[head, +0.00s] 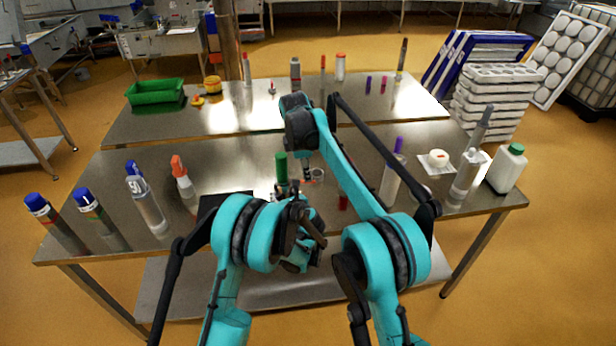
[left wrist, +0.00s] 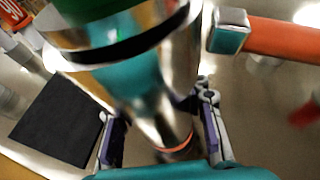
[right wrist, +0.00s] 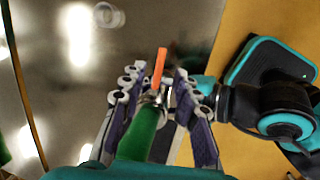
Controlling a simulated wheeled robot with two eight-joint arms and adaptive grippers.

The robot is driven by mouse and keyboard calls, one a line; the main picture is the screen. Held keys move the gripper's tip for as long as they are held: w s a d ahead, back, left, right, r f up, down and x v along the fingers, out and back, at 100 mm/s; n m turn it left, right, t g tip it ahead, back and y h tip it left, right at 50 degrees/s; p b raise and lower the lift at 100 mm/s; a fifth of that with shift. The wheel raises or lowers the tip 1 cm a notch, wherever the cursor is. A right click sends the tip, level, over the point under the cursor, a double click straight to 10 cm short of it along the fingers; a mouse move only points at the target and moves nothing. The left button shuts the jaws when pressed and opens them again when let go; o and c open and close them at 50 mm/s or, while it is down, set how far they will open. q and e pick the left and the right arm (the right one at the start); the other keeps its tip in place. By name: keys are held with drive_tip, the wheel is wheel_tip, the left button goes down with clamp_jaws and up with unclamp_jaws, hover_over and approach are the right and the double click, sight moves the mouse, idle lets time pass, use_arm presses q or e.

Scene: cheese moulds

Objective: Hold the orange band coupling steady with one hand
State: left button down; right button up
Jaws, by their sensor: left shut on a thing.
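In the left wrist view the orange band coupling (left wrist: 174,146) shows as a shiny metal cylinder with a thin orange ring at its far end. My left gripper (left wrist: 162,128) is shut on it, one finger on each side. In the head view this grip is mostly hidden behind my left arm. My right gripper (right wrist: 160,88) is open, its fingers apart on both sides of a green cylinder (right wrist: 138,135) with a metal end and an orange bar (right wrist: 159,66). I cannot tell whether it touches them. The green cylinder stands upright in the head view (head: 281,167).
The steel table (head: 235,178) carries spray bottles (head: 147,205) at the left and a white jug (head: 507,168) with a green cap at the right. A black mat (left wrist: 62,120) lies near my left gripper. A clear ring (right wrist: 108,15) lies on the table.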

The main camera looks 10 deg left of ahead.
drive_tip(key=v, duration=0.7)
drive_tip(key=shift+r, duration=0.15)
drive_tip(key=shift+y, duration=0.7)
drive_tip(key=x, duration=0.7)
drive_tip(key=d+x, duration=0.1)
drive_tip(key=x, duration=0.3)
drive_tip(key=shift+f, duration=0.4)
drive_tip(key=shift+c, duration=0.4)
clamp_jaws()
